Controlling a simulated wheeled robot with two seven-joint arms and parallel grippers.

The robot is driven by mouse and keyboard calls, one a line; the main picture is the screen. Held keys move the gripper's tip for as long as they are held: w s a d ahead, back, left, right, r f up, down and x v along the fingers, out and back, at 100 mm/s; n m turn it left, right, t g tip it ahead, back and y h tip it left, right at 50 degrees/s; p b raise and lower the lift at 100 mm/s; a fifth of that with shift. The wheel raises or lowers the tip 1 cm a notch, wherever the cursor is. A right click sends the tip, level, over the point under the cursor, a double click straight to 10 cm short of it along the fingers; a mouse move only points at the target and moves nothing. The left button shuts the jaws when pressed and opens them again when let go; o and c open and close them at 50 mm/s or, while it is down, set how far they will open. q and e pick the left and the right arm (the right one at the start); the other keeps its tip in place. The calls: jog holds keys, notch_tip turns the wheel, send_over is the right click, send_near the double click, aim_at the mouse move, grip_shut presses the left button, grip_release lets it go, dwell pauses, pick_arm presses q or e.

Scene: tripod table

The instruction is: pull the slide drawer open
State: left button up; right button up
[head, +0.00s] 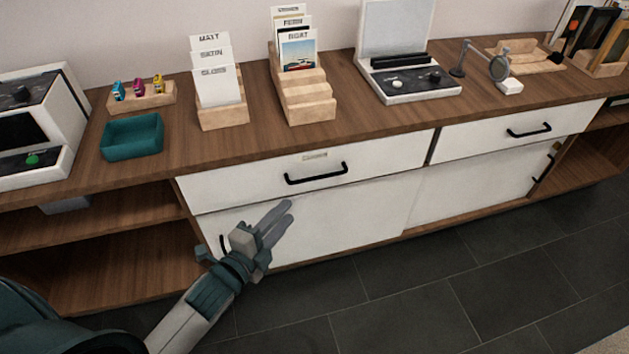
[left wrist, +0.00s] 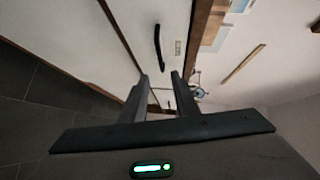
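A white drawer front (head: 240,186) with a black bar handle (head: 316,174) and a small label (head: 315,156) sits under the counter's left part; the label's text is too small to read. The drawer looks closed. In the left wrist view the handle (left wrist: 158,47) lies beyond the fingertips, beside the label (left wrist: 178,47). My left gripper (head: 284,208) is below and slightly left of the handle, apart from it. Its two fingers (left wrist: 161,78) are spread with nothing between them. My right gripper is in neither view.
A second white drawer with a black handle (head: 529,131) is to the right. Sliding cabinet doors (head: 350,222) lie below, and open shelves (head: 100,215) at left. The countertop (head: 370,122) holds card racks, a teal tray (head: 132,137) and a light box (head: 408,85). The dark tiled floor (head: 400,290) in front is clear.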

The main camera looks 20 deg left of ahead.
pick_arm(q)
send_over(315, 182)
jog(key=s+d, duration=0.2)
jog(key=s, duration=0.3)
jog(key=shift+w+a+f, duration=0.1)
jog(key=shift+a+f, duration=0.05)
jog(key=shift+f, duration=0.4)
jog(key=shift+a+f, duration=0.1)
jog(key=shift+f, duration=0.45)
grip_shut()
